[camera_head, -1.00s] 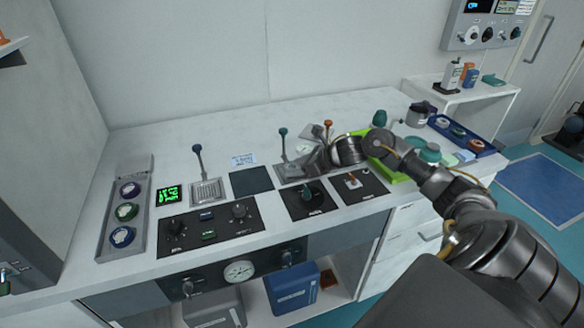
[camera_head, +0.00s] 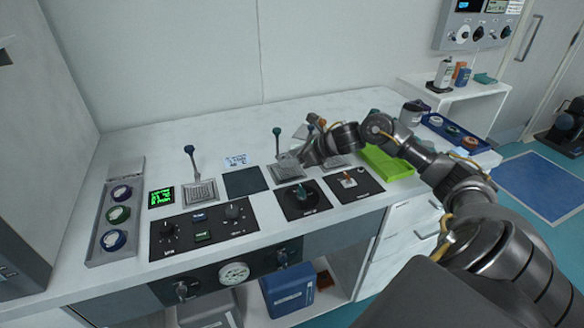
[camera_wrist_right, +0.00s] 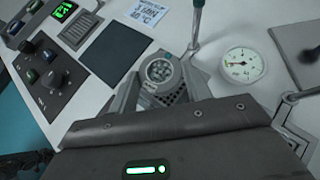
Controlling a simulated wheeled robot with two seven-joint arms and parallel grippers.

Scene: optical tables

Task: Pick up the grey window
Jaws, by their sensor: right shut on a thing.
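The grey window (camera_wrist_right: 160,72) is a small round disc with a grey rim and a speckled, see-through face. It shows in the right wrist view between the grey fingers of my right gripper (camera_wrist_right: 160,88). The fingers are shut on it. In the head view my right gripper (camera_head: 293,160) is over the bench, by the teal-knobbed lever (camera_head: 277,143); the window is too small to make out there. In the wrist view a perforated grey plate shows just behind the window; I cannot tell whether the window touches it. My left gripper is not in view.
A round white gauge (camera_wrist_right: 243,64) lies right of the window in the wrist view. A dark square pad (camera_head: 246,182), a blue-knobbed lever (camera_head: 193,165) and black control panels (camera_head: 205,229) are to the left. A lime green tray (camera_head: 388,163) is under my right arm.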

